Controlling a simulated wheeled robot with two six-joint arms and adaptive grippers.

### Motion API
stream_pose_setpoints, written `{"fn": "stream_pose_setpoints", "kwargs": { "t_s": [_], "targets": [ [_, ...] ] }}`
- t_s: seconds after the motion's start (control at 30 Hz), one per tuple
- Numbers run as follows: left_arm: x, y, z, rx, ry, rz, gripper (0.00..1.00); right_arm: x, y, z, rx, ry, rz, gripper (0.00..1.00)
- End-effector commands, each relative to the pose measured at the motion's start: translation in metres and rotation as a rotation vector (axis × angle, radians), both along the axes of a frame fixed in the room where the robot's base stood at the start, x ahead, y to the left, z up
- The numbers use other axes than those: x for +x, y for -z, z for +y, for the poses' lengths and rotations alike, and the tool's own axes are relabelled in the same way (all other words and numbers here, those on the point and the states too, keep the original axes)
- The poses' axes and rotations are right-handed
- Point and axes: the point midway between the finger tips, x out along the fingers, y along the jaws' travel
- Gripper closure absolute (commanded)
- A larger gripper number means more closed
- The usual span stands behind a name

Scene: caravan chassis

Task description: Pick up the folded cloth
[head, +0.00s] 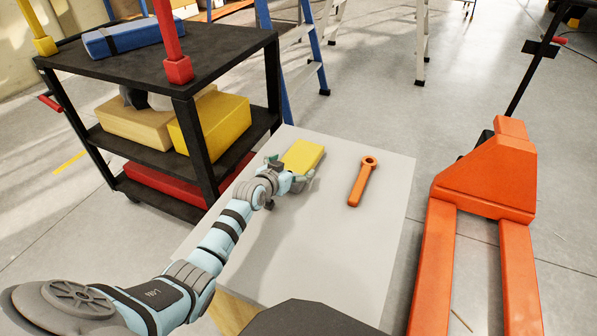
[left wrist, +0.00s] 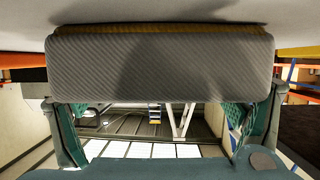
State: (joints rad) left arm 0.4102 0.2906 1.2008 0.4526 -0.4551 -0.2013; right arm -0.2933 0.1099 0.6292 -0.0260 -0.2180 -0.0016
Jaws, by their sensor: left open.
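The folded cloth (head: 304,155) is a flat yellow block lying at the far end of the pale tabletop. My left gripper (head: 290,169) is open at the cloth's near edge, its fingers spread to either side. In the left wrist view the cloth (left wrist: 160,66) shows close up as a wide, finely ribbed grey face with a yellow strip along one edge. It spans most of the gap between the green-padded fingers, near their tips. I cannot tell whether the fingers touch it. My right gripper is not in view.
An orange wrench-like tool (head: 361,183) lies on the pale table (head: 330,235), right of the cloth. A black shelf cart (head: 225,50) with yellow and tan boxes stands left. An orange pallet jack (head: 490,185) stands right. The table's middle is clear.

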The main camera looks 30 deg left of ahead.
Motion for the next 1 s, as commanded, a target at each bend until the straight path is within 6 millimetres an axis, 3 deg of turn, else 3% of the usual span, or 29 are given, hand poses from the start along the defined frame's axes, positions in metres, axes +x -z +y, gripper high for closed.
{"fn": "stream_pose_setpoints", "kwargs": {
  "t_s": [0.17,0.5,0.83,1.0],
  "targets": [
    [0.001,-0.001,0.000,0.000,0.000,0.000,0.10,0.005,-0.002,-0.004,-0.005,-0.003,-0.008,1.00],
    [0.001,-0.001,-0.001,0.000,0.001,0.001,0.63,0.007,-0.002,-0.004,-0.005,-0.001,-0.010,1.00],
    [0.001,-0.004,-0.001,0.000,0.001,0.001,0.63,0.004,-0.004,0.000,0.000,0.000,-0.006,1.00],
    [0.001,-0.027,-0.001,0.001,0.001,-0.002,0.63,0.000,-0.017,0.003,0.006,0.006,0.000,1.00]
  ]
}}
